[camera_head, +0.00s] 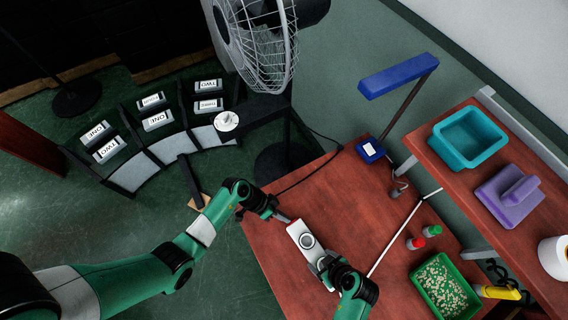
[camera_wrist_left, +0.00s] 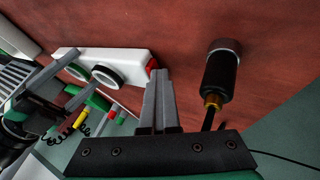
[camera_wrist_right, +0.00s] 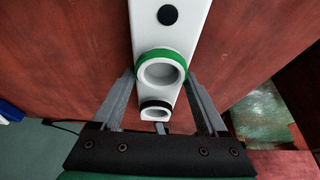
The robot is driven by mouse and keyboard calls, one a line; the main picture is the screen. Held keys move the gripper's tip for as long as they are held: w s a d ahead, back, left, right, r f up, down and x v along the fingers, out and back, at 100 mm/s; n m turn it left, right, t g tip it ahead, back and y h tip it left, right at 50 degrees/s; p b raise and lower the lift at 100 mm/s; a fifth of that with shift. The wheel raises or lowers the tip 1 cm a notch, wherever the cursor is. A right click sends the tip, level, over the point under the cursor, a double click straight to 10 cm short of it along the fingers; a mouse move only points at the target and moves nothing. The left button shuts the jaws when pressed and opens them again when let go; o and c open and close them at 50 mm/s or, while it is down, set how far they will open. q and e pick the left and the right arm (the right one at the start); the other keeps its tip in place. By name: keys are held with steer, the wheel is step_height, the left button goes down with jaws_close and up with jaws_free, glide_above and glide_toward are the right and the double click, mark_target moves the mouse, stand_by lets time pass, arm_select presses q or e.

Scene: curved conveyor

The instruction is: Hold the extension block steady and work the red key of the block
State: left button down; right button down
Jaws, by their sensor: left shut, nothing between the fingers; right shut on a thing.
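The white extension block (camera_head: 297,231) lies on the red-brown table, with round sockets along its top. It also shows in the left wrist view (camera_wrist_left: 122,58) and the right wrist view (camera_wrist_right: 184,38). The red key (camera_wrist_left: 152,66) is at one end of the block in the left wrist view; I cannot make it out in the head view. My left gripper (camera_head: 286,218) is shut and empty, its tips (camera_wrist_left: 157,74) at the red key; touching or just short, I cannot tell. My right gripper (camera_head: 322,264) is shut on the block's sides, its fingers (camera_wrist_right: 163,98) flanking the green-ringed socket.
A black cylinder with a brass collar (camera_wrist_left: 219,72) is beside the left fingers. A green tray of pale bits (camera_head: 445,287), small red and green bottles (camera_head: 415,243) and a blue lamp (camera_head: 398,76) are to the right. A fan (camera_head: 262,45) stands behind. Table around the block is mostly clear.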

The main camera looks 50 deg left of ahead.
steer(key=shift+a, duration=0.15)
arm_select(q)
steer(key=v, duration=1)
steer(key=shift+w+a, duration=0.1)
arm_select(e)
jaws_free()
